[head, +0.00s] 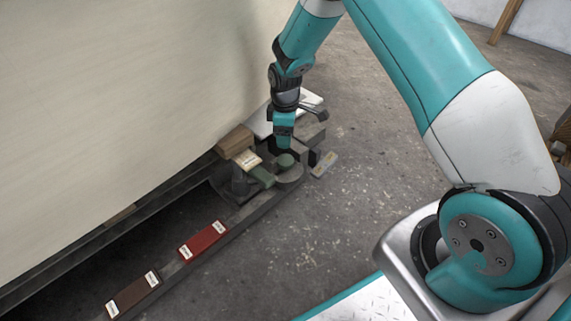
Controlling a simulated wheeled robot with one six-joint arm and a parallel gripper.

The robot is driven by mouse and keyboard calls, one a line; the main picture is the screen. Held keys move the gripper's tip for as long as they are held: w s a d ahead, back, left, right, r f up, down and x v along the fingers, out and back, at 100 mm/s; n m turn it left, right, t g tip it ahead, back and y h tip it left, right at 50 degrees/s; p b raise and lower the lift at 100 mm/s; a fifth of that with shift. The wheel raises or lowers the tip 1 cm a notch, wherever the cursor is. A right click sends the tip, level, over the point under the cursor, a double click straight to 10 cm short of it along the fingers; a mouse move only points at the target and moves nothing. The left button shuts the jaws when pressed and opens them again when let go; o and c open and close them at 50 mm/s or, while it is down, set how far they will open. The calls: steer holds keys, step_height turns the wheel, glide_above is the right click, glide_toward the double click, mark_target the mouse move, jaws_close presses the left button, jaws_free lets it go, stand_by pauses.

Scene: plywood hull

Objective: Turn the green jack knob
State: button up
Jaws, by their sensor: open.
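The green jack knob (286,160) is a small rounded green piece on a grey round base, beside the hull's lower edge in the head view. My gripper (297,156) points down right at the knob, with its dark fingers open. One finger shows to the right of the knob and the other is behind or above it. I cannot tell whether the fingers touch the knob. A green block (262,175) lies just left of the knob, with a pale labelled piece (247,160) beside it.
The pale hull (110,90) fills the left side. A dark rail (235,222) runs below it, bearing a red labelled block (203,240) and a brown labelled block (132,295). A small labelled plate (324,164) is right of the knob. The concrete floor (310,225) is clear in front.

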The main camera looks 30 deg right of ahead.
mark_target(285, 159)
step_height(285, 159, down, 11)
steer(key=b, duration=0.4)
steer(key=shift+r+b, duration=0.1)
steer(key=shift+b, duration=0.25)
steer(key=c, duration=0.7)
